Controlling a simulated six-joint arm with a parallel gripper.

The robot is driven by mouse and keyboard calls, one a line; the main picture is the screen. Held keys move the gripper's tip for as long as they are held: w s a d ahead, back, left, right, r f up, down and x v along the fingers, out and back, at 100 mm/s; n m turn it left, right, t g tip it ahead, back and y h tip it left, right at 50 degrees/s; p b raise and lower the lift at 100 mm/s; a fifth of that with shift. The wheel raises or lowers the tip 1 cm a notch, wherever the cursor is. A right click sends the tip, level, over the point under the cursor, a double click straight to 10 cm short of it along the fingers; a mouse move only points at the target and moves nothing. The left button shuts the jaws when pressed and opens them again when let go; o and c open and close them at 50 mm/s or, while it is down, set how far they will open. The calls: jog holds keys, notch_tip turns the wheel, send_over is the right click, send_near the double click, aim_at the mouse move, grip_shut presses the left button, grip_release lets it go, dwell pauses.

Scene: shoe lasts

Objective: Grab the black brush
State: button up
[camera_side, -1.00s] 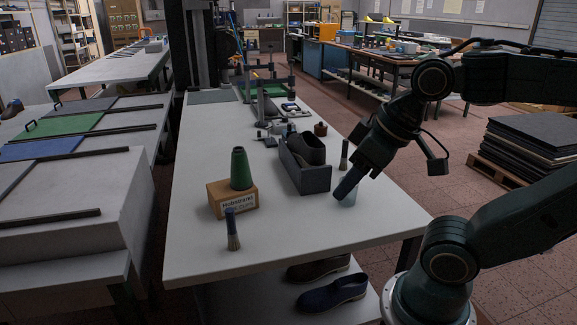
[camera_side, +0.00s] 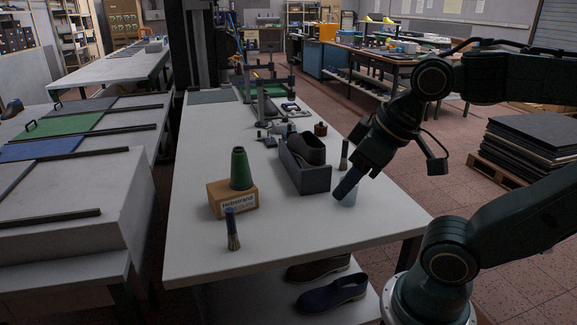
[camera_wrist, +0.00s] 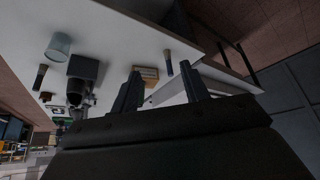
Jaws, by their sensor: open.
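Two brushes stand upright on the white table, bristles down. The front brush (camera_side: 232,229) has a dark, bluish-black handle and tan bristles; it stands in front of a cardboard box. The other brush (camera_side: 344,155) has a dark handle and stands behind a clear glass (camera_side: 348,198). I cannot tell for sure from colour which is the black one. In the wrist view the front brush (camera_wrist: 168,62) and the other brush (camera_wrist: 40,77) also show. My gripper (camera_wrist: 160,84) is open and empty, its fingers wide apart. In the side view its tip (camera_side: 344,188) is over or beside the glass.
The cardboard box (camera_side: 224,203) bears a green cone (camera_side: 240,168). A dark grey bin (camera_side: 309,181) holds a shoe last. Small tools stand farther back. The table's (camera_side: 290,225) front middle is clear. Shoes (camera_side: 332,293) lie on the shelf below.

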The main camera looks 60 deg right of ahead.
jog(key=w+d+r+m+g+h, duration=0.1)
jog(key=w+d+r+m, duration=0.25)
jog(key=w, duration=0.25)
jog(key=w+d+r+m+g, duration=0.1)
jog(key=w+d+r+m, duration=0.2)
jog(key=w+d+r, duration=0.3)
jog(key=w+d+m+g, duration=0.1)
jog(key=w+d+m, duration=0.4)
jog(key=w+d, duration=0.65)
jog(key=d+f+m+g, duration=0.1)
jog(key=d+f+m, duration=0.2)
jog(key=d, duration=0.6)
jog(key=d+f+m+g, duration=0.1)
jog(key=d+f+m, duration=0.2)
jog(key=d, duration=0.6)
jog(key=s+d+f+m, duration=0.2)
jog(key=d+f, duration=0.2)
jog(key=d, duration=0.2)
jog(key=s+d+f+m+y, duration=0.1)
jog(key=s+d+f+m, duration=0.1)
jog(key=d+f, duration=0.3)
jog(key=shift+s+d+g, duration=0.3)
jog(key=shift+s+d, duration=0.5)
jog(key=shift+d, duration=0.4)
jog(key=shift+f+m, duration=0.1)
jog(key=shift+m, duration=0.15)
